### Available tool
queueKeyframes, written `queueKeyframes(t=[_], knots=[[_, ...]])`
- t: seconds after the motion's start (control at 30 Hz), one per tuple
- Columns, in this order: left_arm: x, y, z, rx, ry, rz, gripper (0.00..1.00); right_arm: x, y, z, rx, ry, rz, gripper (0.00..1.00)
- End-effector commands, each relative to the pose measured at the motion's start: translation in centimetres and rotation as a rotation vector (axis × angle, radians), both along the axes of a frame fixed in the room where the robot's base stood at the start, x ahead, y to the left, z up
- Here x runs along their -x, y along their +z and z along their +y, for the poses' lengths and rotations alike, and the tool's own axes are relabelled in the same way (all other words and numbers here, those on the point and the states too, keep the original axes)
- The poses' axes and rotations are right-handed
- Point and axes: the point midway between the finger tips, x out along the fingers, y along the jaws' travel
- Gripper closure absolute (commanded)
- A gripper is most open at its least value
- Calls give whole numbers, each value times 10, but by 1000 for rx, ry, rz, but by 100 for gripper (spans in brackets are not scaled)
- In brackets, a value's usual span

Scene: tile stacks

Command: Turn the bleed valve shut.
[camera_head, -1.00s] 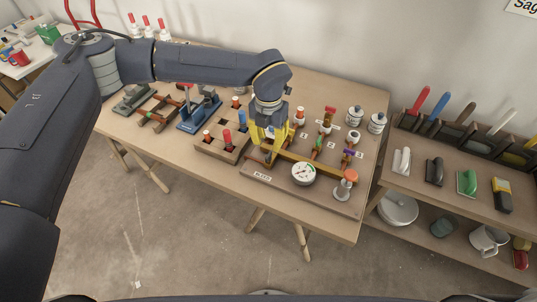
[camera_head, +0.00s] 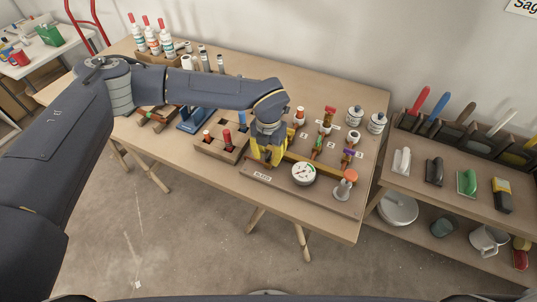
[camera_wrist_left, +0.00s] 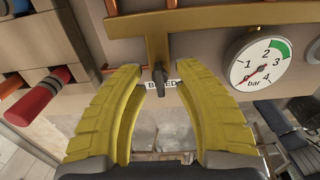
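The bleed valve shows in the left wrist view as a small dark lever (camera_wrist_left: 159,76) hanging below a brass pipe (camera_wrist_left: 210,18). A white label reading BLEED (camera_wrist_left: 172,84) is partly hidden behind it. My left gripper (camera_wrist_left: 158,72) has its two yellow fingers apart, one on each side of the lever, with visible gaps. In the head view my left gripper (camera_head: 265,157) points down at the left end of the pipe board (camera_head: 318,199) and hides the valve there. My right gripper is not in view.
A pressure gauge (camera_head: 303,173) stands close right of my left gripper. A wooden block with red and blue pegs (camera_head: 218,150) is close on its left. A tool shelf (camera_head: 450,180) stands at right.

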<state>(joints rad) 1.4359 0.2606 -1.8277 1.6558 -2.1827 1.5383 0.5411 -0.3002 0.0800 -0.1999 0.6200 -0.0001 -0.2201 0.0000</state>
Motion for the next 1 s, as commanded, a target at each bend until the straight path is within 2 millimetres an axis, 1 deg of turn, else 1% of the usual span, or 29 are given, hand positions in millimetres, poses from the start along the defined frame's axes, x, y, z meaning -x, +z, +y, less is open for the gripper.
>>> queueKeyframes(t=[0.03, 0.27, 0.57, 0.73, 0.87, 1.0], knots=[[0, 0, 0, 0, 0, 0, 73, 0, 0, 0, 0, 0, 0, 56], [0, 0, 0, 0, 0, 0, 99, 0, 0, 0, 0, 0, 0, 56], [0, 0, 0, 0, -2, 0, 100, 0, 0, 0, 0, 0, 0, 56], [0, 0, 0, -1, -34, 0, 100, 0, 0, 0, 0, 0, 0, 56], [0, 0, 0, -2, -98, 0, 100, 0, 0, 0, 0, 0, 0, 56], [0, 0, 0, -2, -204, 0, 100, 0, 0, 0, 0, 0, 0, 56]])
